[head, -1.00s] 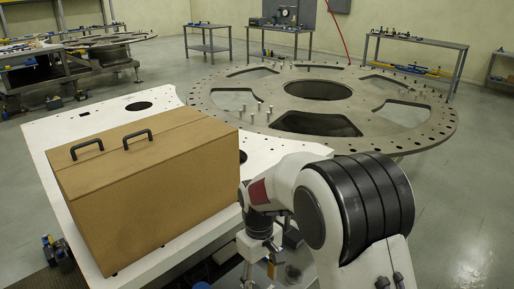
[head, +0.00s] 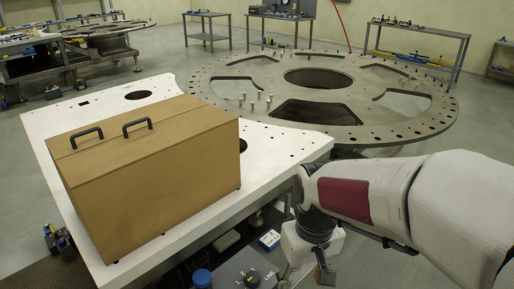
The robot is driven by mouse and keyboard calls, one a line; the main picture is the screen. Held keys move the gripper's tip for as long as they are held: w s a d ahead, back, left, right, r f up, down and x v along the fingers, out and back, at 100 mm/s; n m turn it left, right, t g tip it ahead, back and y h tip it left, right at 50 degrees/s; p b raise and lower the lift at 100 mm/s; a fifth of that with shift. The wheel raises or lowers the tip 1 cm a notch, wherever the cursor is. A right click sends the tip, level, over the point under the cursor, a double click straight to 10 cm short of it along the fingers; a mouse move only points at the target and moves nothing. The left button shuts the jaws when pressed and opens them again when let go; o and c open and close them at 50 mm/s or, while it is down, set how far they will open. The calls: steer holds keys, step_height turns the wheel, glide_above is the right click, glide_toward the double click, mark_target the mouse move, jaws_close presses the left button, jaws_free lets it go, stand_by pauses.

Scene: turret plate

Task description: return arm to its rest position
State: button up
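My arm reaches in from the right edge in the head view, low over the floor side of the white table. My gripper (head: 325,274) hangs at its end, pointing down near the bottom edge, beside the front right corner of the white table (head: 70,123). It is small and partly cut off, so I cannot tell whether its fingers are open or shut. I see nothing clearly held in it.
A brown box (head: 155,175) with two black handles stands on the white table. A large round turret plate (head: 225,85) with upright pins lies behind. Below the table's right side are a blue-lidded container (head: 202,278) and other small items. Workbenches (head: 420,47) stand at the back.

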steer(key=s+d+r+m+t, duration=0.1)
steer(key=s+d+r+t, duration=0.1)
steer(key=s+d+r, duration=0.2)
steer(key=s+d+r+m+t, duration=0.2)
steer(key=s+d+r, duration=0.1)
steer(key=s, duration=0.6)
steer(key=shift+d+r+m+t, duration=0.3)
steer(key=shift+d+r+t, duration=0.1)
steer(key=shift+r, duration=0.45)
